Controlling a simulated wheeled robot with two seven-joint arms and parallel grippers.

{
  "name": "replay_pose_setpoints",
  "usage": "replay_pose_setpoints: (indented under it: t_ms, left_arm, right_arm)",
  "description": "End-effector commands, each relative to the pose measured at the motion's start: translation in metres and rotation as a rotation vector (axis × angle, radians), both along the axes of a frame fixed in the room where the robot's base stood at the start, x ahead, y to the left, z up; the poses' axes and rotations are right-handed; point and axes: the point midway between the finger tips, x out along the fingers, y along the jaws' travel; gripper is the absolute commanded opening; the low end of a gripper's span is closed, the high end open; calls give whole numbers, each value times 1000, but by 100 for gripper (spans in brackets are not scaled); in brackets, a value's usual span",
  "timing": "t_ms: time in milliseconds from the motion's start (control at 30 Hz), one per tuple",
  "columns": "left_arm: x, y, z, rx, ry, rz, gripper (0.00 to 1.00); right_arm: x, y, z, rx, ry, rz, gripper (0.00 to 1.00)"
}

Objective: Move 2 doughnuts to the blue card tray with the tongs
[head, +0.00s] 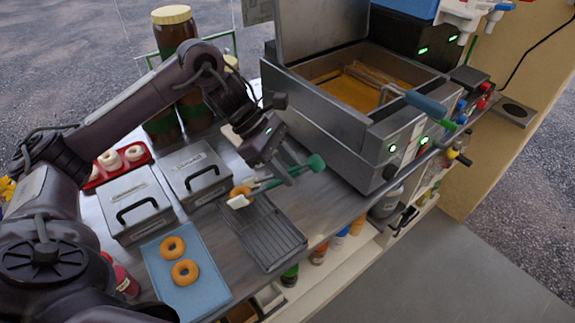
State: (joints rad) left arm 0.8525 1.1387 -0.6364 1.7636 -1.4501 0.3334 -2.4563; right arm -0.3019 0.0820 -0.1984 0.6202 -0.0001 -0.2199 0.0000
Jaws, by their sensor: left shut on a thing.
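My left gripper (284,172) is shut on the tongs (316,162), which have green ends. The tongs lie roughly level above the dark draining rack (262,236). An orange-brown doughnut (241,190) shows at the tongs' left end, beside a pale tip, over the rack's upper left corner. I cannot tell whether the tongs grip it. The blue card tray (208,294) lies at the front left with two ring doughnuts on it, one (172,247) behind the other (185,272). My right gripper is not in view.
Two lidded metal boxes (134,205) (194,172) stand behind the blue tray. A red tray (96,176) holds pale doughnuts at the left. The fryer (340,130) with yellow oil stands at the back right. Tall jars (175,35) stand at the back.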

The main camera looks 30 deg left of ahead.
Motion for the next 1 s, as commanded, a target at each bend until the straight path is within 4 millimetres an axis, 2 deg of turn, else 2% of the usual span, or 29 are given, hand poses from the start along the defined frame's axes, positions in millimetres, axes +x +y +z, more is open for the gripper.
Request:
replay_pose_setpoints:
  t_ms: [33, 100, 267, 700, 1000]
  left_arm:
    - [0, 0, 0, 0, 0, 0, 11]
    - [0, 0, 0, 0, 0, 0, 4]
    - [0, 0, 7, 0, -1, 0, 4]
    - [0, 0, 50, 0, -1, 1, 4]
    - [0, 0, 50, 0, 0, 0, 4]
  right_arm:
    - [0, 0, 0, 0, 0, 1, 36]
    - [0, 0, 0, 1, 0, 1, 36]
    - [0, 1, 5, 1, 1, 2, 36]
    - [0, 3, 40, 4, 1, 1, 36]
    - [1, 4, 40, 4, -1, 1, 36]
